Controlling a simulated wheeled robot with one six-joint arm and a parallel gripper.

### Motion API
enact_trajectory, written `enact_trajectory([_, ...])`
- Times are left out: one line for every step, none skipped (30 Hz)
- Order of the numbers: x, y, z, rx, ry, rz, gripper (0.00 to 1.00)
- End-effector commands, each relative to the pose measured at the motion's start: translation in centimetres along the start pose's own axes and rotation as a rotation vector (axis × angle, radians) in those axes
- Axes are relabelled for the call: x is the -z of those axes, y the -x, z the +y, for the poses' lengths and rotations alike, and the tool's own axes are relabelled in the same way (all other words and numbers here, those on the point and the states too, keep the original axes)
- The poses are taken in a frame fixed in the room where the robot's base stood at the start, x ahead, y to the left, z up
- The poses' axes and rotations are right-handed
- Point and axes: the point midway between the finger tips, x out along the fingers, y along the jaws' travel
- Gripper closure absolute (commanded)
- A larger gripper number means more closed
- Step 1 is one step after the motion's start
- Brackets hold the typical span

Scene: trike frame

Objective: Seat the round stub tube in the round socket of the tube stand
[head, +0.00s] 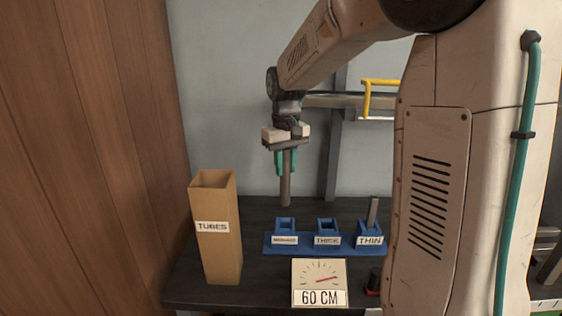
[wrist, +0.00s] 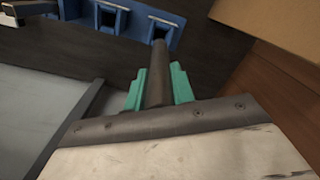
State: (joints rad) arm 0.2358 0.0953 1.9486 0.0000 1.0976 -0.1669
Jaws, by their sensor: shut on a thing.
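My gripper (head: 286,162) has teal fingers and is shut on a grey-brown round tube (head: 286,190), which hangs upright below it. In the wrist view the tube (wrist: 158,75) sits between the teal fingers (wrist: 159,88), its far end pointing toward the stand. The blue tube stand (head: 320,250) lies on the dark table with three sockets in a row. The left socket (head: 285,224) and the middle one, labelled THICK (head: 327,225), look empty; the left label is too blurred to read. The tube's lower end shows above the left socket and apart from it; its depth is uncertain.
Another grey tube (head: 372,212) stands slightly tilted in the right socket, labelled THIN. A tall cardboard box labelled TUBES (head: 222,260) stands left of the stand. A dial sign reading 60 CM (head: 320,283) is in front. A wooden panel (head: 95,150) borders the left.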

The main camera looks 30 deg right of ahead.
Motion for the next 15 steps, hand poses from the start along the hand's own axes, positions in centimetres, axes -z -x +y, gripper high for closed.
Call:
enact_trajectory([0.01,0.03,0.0,0.0,0.0,0.001,1.0])
enact_trajectory([0.01,0.03,0.0,0.0,0.0,0.001,1.0])
enact_trajectory([0.01,0.03,0.0,0.0,0.0,0.001,1.0])
enact_trajectory([0.01,0.02,0.0,0.0,0.0,0.001,1.0])
enact_trajectory([0.01,0.02,0.0,0.0,0.0,0.001,1.0])
enact_trajectory([0.01,0.02,0.0,0.0,0.0,0.001,1.0])
enact_trajectory([0.01,0.02,0.0,0.0,0.0,0.0,1.0])
enact_trajectory([0.01,0.02,0.0,0.0,0.0,0.0,1.0])
enact_trajectory([0.0,0.02,0.0,0.0,0.0,0.0,1.0])
enact_trajectory([-0.01,0.02,0.0,0.0,0.0,0.001,1.0])
enact_trajectory([-0.03,0.03,0.0,0.0,0.0,0.001,1.0])
enact_trajectory([-0.09,0.02,0.0,0.0,0.0,0.001,1.0])
enact_trajectory([-0.07,-0.09,0.0,0.0,0.0,0.0,1.0])
enact_trajectory([-0.07,-0.21,0.0,0.0,0.0,0.0,1.0])
enact_trajectory([-0.07,-0.41,0.0,0.0,0.0,0.0,1.0])
